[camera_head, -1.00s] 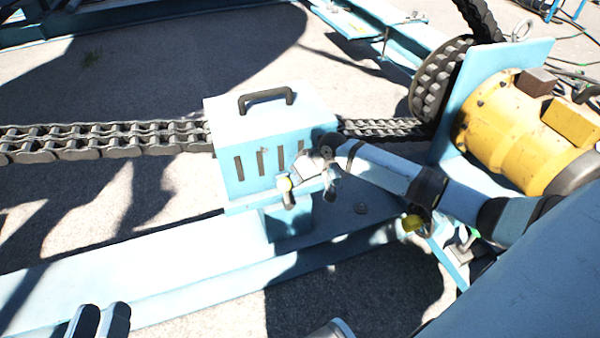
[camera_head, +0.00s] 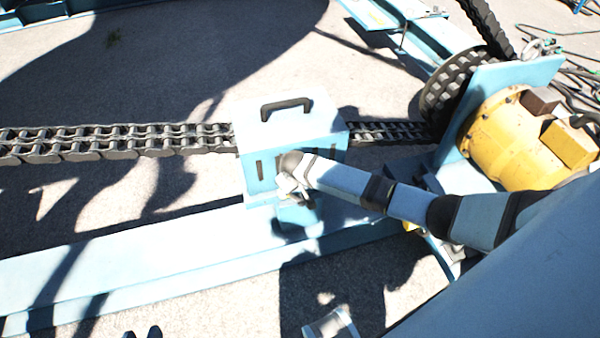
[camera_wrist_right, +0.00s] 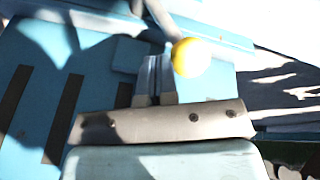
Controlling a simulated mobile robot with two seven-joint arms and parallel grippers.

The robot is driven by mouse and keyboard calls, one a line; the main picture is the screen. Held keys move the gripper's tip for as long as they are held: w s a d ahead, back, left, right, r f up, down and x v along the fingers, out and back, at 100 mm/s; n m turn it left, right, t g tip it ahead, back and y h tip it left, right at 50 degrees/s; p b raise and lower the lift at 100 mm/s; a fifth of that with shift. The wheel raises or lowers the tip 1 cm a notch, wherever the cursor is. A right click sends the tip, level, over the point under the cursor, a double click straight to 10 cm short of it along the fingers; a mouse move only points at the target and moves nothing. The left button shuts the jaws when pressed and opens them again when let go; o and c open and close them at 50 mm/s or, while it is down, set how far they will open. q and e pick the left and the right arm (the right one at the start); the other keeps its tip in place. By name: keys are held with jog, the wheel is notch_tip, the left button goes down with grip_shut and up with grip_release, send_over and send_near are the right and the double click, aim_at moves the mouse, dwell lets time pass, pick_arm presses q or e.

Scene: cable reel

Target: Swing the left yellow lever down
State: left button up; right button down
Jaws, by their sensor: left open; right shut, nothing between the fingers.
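The yellow ball knob (camera_wrist_right: 192,57) of a lever shows in the right wrist view, on a grey stem running up and left from it. My right gripper (camera_wrist_right: 154,66) is shut and empty, its fingertips just left of the knob; I cannot tell whether they touch. In the head view my right gripper (camera_head: 290,188) is at the front of the light blue box (camera_head: 258,182), and the arm and gripper hide this knob. Another yellow part (camera_head: 409,227) shows partly behind my right arm. My left gripper (camera_head: 141,334) is open and empty at the bottom edge, only its fingertips in view.
A heavy chain (camera_head: 110,140) runs through the box to a toothed sprocket (camera_head: 455,85). A yellow motor (camera_head: 510,140) stands at the right. A light blue beam (camera_head: 120,265) runs below the box. The box has a dark handle (camera_head: 286,108) on top.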

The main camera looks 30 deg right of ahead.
pick_arm(q)
jog(key=shift+w+d+b, duration=0.1)
jog(key=shift+d+b, duration=0.15)
jog(key=shift+b, duration=1.2)
pick_arm(e)
jog(key=w+a+f+n+g+h, duration=0.1)
jog(key=a+f+h, duration=0.5)
jog(key=a+h, duration=0.1)
jog(key=shift+w, duration=0.35)
pick_arm(q)
jog(key=shift+a, duration=0.1)
pick_arm(e)
jog(key=shift+d+r, duration=0.1)
jog(key=shift+r, duration=0.05)
